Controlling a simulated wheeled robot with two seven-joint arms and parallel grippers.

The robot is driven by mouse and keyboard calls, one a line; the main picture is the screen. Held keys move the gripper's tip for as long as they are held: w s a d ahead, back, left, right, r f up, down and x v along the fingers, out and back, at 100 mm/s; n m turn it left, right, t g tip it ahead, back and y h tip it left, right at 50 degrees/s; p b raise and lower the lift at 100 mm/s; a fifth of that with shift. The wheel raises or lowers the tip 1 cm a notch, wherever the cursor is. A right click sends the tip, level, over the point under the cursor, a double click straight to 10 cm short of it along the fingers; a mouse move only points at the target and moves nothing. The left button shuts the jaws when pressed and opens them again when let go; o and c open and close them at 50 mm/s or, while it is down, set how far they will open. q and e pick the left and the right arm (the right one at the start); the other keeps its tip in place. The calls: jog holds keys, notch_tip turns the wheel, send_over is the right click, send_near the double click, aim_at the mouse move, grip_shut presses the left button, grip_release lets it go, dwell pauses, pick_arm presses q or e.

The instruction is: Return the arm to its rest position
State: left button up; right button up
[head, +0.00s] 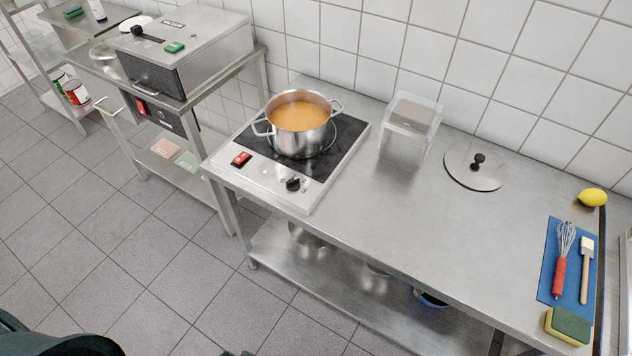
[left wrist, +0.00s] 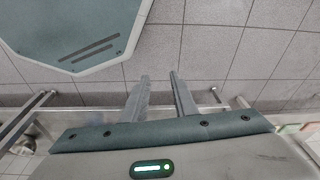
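My left gripper (left wrist: 159,77) shows in the left wrist view, with its two grey fingers apart and nothing between them. It hangs over the grey tiled floor, clear of the counters. In the head view, a dark green part of my own body shows in the lower left corner, and I cannot make out either gripper there. My right gripper is in neither view.
A steel counter (head: 405,228) holds a pot of orange soup (head: 300,130) on a hob (head: 250,172), a lid (head: 474,166), a clear stand (head: 412,118) and a blue mat (head: 548,282) with a whisk (head: 562,262). Open floor (head: 130,240) lies to the left.

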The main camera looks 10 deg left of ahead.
pick_arm(q)
jog(key=s+a+f+b, duration=0.1)
jog(key=s+f+b, duration=0.2)
jog(key=s+f, duration=0.5)
jog(key=s+a+f+g+b, duration=0.1)
jog(key=s+a+f+b, duration=0.1)
jog(key=s+f, duration=0.6)
notch_tip(320, 180, down, 5)
jog(key=shift+s+r+b, duration=0.1)
jog(key=shift+s+b, duration=0.1)
jog(key=shift+b, duration=0.25)
